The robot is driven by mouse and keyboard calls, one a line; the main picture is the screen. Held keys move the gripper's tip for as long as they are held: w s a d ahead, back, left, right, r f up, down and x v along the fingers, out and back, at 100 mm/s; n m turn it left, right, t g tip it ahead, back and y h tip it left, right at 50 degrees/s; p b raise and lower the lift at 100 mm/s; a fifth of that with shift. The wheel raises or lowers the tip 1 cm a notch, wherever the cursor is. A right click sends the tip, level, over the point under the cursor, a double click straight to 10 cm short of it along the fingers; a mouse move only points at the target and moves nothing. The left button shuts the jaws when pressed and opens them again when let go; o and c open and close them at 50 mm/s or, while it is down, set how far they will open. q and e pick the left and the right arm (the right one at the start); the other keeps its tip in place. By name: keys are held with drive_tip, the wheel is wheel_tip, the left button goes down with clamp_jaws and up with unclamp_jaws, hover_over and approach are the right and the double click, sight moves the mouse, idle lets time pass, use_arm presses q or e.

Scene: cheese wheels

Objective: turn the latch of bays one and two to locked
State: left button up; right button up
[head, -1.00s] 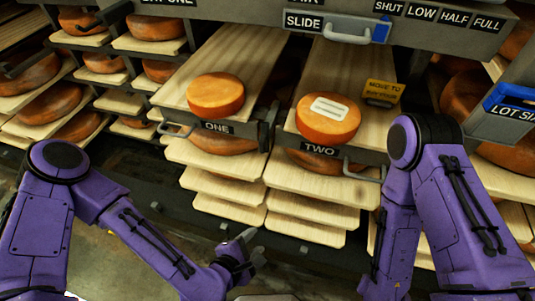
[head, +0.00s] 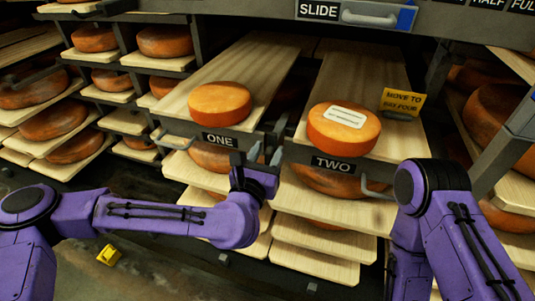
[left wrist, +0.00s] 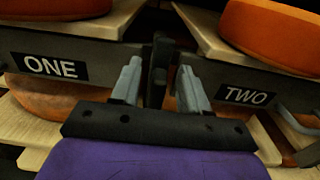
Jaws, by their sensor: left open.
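Bay one's front, with its ONE label (head: 219,140), and bay two's front, with its TWO label (head: 333,164), stand side by side. In the left wrist view, a dark upright latch piece (left wrist: 159,62) stands in the gap between the ONE and TWO fronts. I cannot tell which bay it belongs to. My left gripper (head: 265,154) is open at that gap; in the left wrist view its fingers (left wrist: 160,84) stand either side of the latch piece, not visibly closed on it. My right arm shows at the right, but its gripper is out of view.
A cheese wheel (head: 220,103) lies on bay one's board; a labelled wheel (head: 344,128) lies on bay two's, beside a yellow MOVE TO BAY FOUR card (head: 403,104). Handles stick out at bay one's left (head: 172,142) and bay two's right (head: 376,188). More racks stand left and right.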

use_arm(q)
drive_tip(key=shift+w+d, duration=0.1)
drive_tip(key=shift+w, duration=0.05)
clamp_jaws()
